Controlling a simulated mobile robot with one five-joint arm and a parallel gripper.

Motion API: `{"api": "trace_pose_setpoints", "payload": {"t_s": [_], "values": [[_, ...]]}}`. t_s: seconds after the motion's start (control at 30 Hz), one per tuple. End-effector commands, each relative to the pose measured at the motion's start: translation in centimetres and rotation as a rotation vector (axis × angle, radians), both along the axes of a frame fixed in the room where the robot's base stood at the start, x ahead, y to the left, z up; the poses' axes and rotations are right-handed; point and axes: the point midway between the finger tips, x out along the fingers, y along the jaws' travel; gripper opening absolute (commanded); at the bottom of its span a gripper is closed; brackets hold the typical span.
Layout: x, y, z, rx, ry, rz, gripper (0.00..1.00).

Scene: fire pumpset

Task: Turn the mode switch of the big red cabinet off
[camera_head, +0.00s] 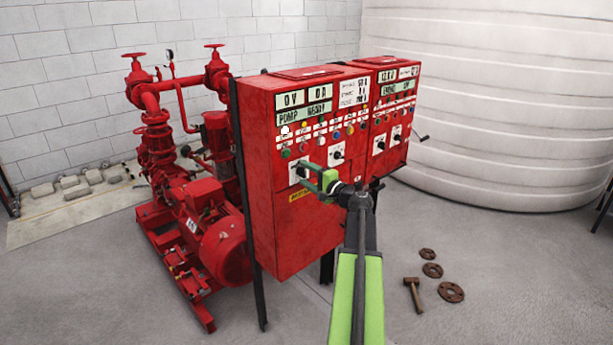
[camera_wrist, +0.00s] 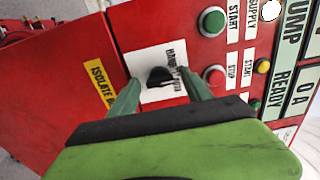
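The big red cabinet (camera_head: 290,235) stands in the middle of the head view, its displays reading 0 V, 0 A and PUMP READY. Its mode switch is a black knob (camera_wrist: 160,76) on a white plate (camera_wrist: 150,60) lettered HAND, with the rest partly hidden. My gripper (camera_head: 307,176) is at the lower left of the cabinet front. In the wrist view, the green fingers (camera_wrist: 160,88) are open on either side of the knob, with gaps between. In the head view the fingers partly cover this switch. The knob's exact setting is hard to read.
Green (camera_wrist: 213,21) and red (camera_wrist: 214,75) buttons sit close to the switch. A second red cabinet (camera_head: 392,140) with black knobs adjoins at right. A red pump (camera_head: 215,235) stands at left. A hammer (camera_head: 412,293) and flanges (camera_head: 451,292) lie on the floor at right.

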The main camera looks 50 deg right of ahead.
Motion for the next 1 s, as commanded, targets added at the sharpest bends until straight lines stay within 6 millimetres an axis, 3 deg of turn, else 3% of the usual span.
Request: {"api": "trace_pose_setpoints", "payload": {"t_s": [0.27,0.7,0.9,1.0], "values": [[-1.1,0.1,0.0,0.0,0.0,-0.001,0.58],[-12.7,1.0,0.0,0.0,0.0,-0.004,0.58],[-16.4,1.2,0.0,0.0,0.0,-0.002,0.58],[-17.1,1.3,0.0,0.0,0.0,-0.001,0.58]]}}
